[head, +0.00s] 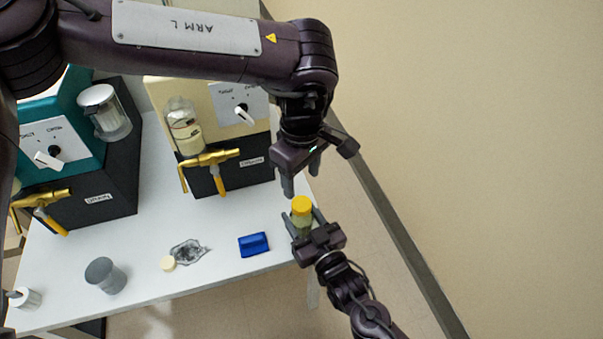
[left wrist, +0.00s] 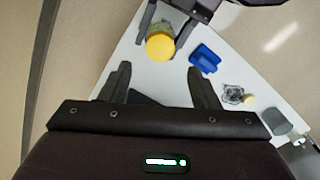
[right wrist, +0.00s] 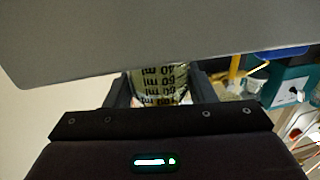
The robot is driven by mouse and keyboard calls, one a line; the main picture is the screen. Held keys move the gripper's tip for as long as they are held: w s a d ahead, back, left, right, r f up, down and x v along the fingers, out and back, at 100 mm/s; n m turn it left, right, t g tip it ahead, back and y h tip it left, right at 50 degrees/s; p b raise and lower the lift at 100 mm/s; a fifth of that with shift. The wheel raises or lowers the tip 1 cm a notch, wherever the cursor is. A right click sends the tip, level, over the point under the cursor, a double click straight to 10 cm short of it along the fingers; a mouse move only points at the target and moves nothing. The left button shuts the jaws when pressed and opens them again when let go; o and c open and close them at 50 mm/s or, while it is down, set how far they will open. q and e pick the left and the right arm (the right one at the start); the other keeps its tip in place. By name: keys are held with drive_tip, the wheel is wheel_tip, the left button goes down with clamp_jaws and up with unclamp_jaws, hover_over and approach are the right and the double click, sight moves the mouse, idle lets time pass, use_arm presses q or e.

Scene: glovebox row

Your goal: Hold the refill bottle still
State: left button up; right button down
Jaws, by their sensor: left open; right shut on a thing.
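The refill bottle, a clear graduated bottle with a yellow cap (head: 302,205), is upright near the table's right end in the head view. My right gripper (head: 305,224) is shut on its body, with a finger on each side. The right wrist view shows the bottle's printed scale (right wrist: 160,84) between the fingers; its upper part is hidden there by a grey surface. My left gripper (head: 301,180) is open and empty, just above and behind the cap. In the left wrist view the cap (left wrist: 160,46) lies beyond the open fingertips, apart from them.
The white table (head: 215,230) holds a blue block (head: 254,244), a crumpled grey piece (head: 187,252), a small cream disc (head: 168,263) and a grey cylinder (head: 105,276). A cream machine (head: 163,90) and a teal machine (head: 62,115) with brass valves stand behind. The wall is at right.

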sight(301, 203)
use_arm(q)
drive_tip(key=shift+m, duration=0.7)
drive_tip(key=shift+f, duration=0.3)
wheel_tip(301, 203, down, 7)
drive_tip(key=shift+f, duration=0.2)
drive_tip(key=shift+c, duration=0.4)
